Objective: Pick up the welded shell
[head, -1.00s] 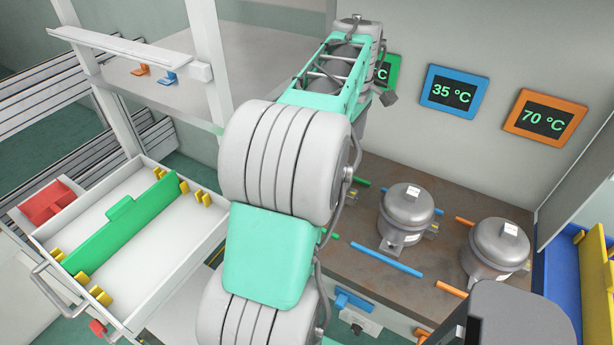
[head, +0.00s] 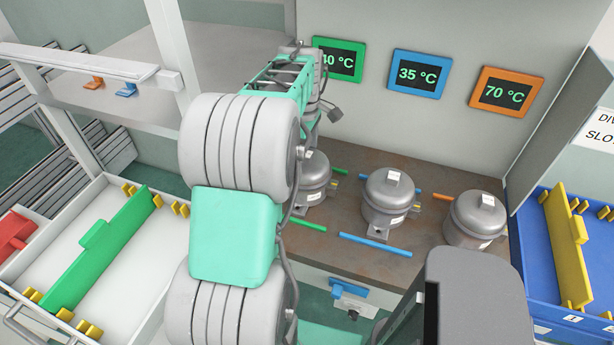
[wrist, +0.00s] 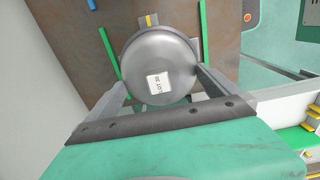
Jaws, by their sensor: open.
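Three grey domed shells stand upright on the brown bench (head: 345,255). The left shell (head: 314,187), in the green-marked place, is partly hidden by my arm. The middle shell (head: 388,200) is between blue strips, and the right shell (head: 475,219) is by the orange strip. In the wrist view, my gripper (wrist: 161,77) is open, with one finger on each side of a shell (wrist: 160,58) between green strips. I cannot tell whether the fingers touch it. Its white label faces the camera. My fingers are hidden in the head view.
Behind the bench are a green 40 °C display (head: 338,60), a blue 35 °C display (head: 420,74) and an orange 70 °C display (head: 506,92). A white tray with a green divider (head: 100,250) is at left. A blue bin (head: 530,270) with a yellow divider is at right.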

